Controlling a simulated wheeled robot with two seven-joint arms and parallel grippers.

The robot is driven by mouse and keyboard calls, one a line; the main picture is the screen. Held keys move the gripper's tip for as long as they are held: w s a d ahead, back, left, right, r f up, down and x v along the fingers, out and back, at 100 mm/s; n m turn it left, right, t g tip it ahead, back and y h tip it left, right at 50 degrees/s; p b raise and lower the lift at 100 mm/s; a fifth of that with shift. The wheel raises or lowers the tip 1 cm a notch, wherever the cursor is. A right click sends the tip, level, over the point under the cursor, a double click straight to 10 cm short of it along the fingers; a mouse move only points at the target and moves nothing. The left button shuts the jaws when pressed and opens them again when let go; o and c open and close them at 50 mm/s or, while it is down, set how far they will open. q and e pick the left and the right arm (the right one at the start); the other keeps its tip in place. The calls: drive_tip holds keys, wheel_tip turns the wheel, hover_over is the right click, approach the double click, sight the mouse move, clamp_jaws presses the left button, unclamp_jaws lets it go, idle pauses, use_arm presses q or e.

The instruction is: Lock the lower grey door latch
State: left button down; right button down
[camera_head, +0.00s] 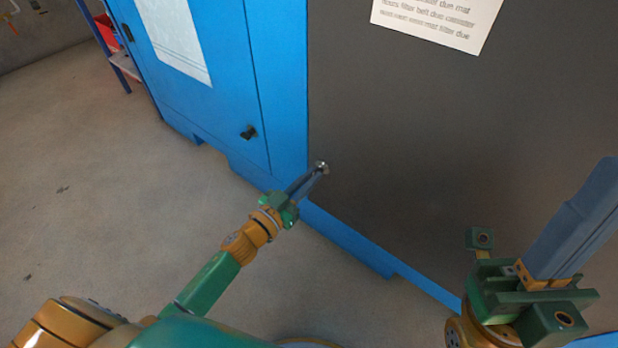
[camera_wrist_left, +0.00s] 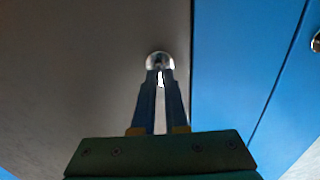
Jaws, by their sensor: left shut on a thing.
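The lower grey door latch is a small round metallic piece (camera_head: 321,166) on the dark grey door (camera_head: 440,150), close to its left edge beside the blue frame. My left gripper (camera_head: 318,171) reaches up to it from the lower left. In the left wrist view the latch (camera_wrist_left: 160,60) sits at the tips of my left gripper (camera_wrist_left: 160,76), which is shut on it. The fingers hide part of the latch, and I cannot tell which way it is turned. My right gripper (camera_head: 606,175) is at the lower right, in front of the grey door; its fingers overlap in this view.
A blue cabinet door (camera_head: 215,60) with a black handle (camera_head: 248,132) and a white sheet stands left of the grey door. A paper notice (camera_head: 440,20) is on the grey door. A blue rack (camera_head: 110,50) stands at the upper left. The floor (camera_head: 90,190) at left is clear.

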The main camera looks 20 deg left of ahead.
use_arm(q)
drive_tip(key=m, duration=1.7)
drive_tip(key=shift+d+f+m, duration=0.15)
drive_tip(key=shift+m, duration=0.15)
idle(0.4)
drive_tip(key=c, duration=0.9)
unclamp_jaws()
drive_tip(key=shift+c, duration=0.2)
